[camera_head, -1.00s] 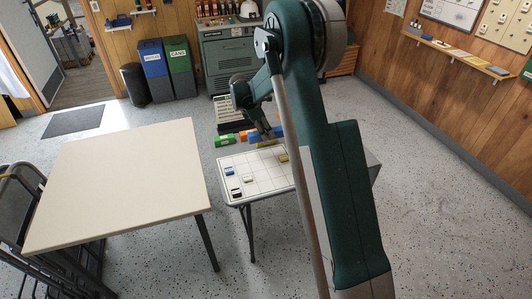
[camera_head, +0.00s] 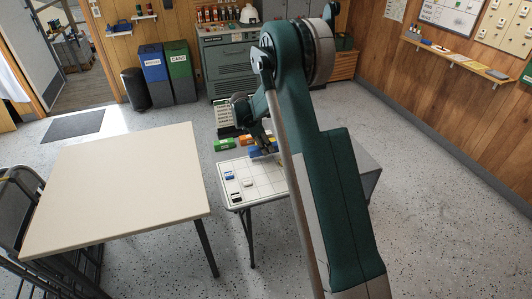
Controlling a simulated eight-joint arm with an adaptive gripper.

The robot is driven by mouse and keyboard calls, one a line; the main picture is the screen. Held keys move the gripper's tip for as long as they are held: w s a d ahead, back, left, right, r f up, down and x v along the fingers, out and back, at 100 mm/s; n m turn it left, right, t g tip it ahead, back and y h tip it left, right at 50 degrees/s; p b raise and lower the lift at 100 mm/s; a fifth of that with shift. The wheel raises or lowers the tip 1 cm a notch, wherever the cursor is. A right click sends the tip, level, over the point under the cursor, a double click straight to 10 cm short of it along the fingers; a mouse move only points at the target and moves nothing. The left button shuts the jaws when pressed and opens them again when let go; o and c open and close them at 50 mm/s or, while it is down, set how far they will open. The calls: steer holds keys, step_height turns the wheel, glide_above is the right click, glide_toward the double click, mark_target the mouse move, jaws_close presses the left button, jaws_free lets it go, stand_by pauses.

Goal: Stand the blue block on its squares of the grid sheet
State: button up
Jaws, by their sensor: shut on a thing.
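The white grid sheet (camera_head: 262,187) lies on a small grey table in the middle of the view. My gripper (camera_head: 263,150) is over its far edge, pointing down, shut on the blue block (camera_head: 256,153). Whether the block touches the sheet or hangs just above it is too small to tell. A smaller blue piece (camera_head: 229,175) sits on the left part of the sheet. My arm hides the sheet's right side.
A green block (camera_head: 225,144) and an orange block (camera_head: 246,140) stand behind the sheet. Small dark-and-white pieces (camera_head: 236,196) lie on its near left. A bare cream table (camera_head: 120,185) stands to the left.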

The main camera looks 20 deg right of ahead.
steer(key=shift+f, duration=1.7)
steer(key=shift+f+b, duration=0.1)
steer(key=shift+b, duration=0.25)
steer(key=o, duration=1)
steer(key=p+v, duration=0.2)
steer(key=v, duration=1)
